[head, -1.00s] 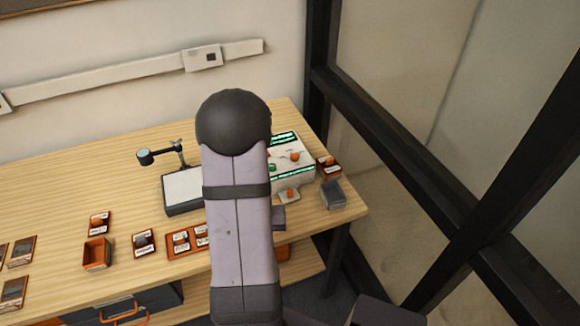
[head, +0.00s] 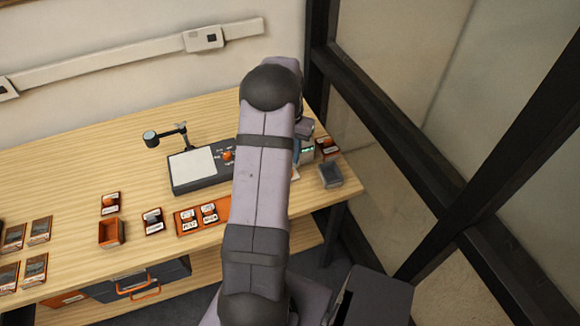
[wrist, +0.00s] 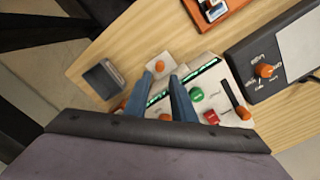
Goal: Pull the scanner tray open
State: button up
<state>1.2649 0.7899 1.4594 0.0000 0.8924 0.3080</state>
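The scanner is a pale box (wrist: 222,91) with green display strips and coloured buttons, under my gripper in the wrist view. In the head view only a sliver of it (head: 307,157) shows past my arm. A small pale plate with an orange knob (wrist: 160,66) juts from the scanner's front edge in the wrist view and looks like the tray. My gripper (wrist: 162,76) has two blue fingers, apart and empty. Their tips appear just short of the knob in the picture; their height above it I cannot tell. The fingers hide part of the scanner's front.
A grey open bin (wrist: 102,78) stands beside the tray near the table edge, also in the head view (head: 331,174). A dark device with a white panel (head: 192,162) is left of the scanner. An orange card tray (head: 201,217) lies in front. Black frame posts stand right.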

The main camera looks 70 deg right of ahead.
jog(key=shift+f+p, duration=1.25)
jog(key=shift+f, duration=2.25)
jog(key=shift+s, duration=0.1)
grip_shut()
